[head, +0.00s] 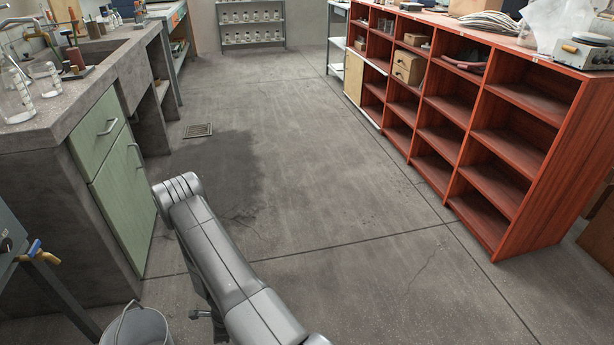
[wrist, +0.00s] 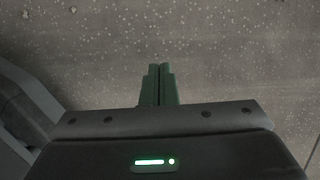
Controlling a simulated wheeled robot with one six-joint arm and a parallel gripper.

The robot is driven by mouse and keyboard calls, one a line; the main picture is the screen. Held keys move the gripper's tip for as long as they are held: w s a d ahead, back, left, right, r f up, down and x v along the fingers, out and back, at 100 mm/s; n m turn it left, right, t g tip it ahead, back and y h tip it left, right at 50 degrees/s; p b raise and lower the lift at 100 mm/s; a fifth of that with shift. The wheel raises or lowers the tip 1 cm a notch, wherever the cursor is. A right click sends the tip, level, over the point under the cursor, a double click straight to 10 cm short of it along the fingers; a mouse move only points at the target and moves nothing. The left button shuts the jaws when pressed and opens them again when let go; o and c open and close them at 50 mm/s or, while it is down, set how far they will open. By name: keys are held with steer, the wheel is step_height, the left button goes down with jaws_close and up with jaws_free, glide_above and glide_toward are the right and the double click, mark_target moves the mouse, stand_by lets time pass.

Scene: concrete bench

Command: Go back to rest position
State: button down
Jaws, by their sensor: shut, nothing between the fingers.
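My gripper (wrist: 160,70) shows in the wrist view, with its two green fingers closed side by side and nothing between them. Only speckled grey concrete shows beyond the fingertips. In the head view my grey arm reaches up from the bottom edge and bends at the left of centre, over the floor. The gripper itself cannot be made out in the head view.
A concrete bench (head: 45,140) with green cabinet doors (head: 120,205) stands at the left. A metal bucket (head: 137,328) is at the bottom left, near my arm. Red open shelves (head: 520,150) line the right.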

steer(key=w+d+r+p, duration=0.1)
steer(key=w+d+p, duration=0.15)
steer(key=d, duration=0.65)
steer(key=p+v, duration=0.2)
steer(key=v, duration=0.7)
steer(key=shift+d, duration=0.3)
steer(key=shift+w, duration=0.1)
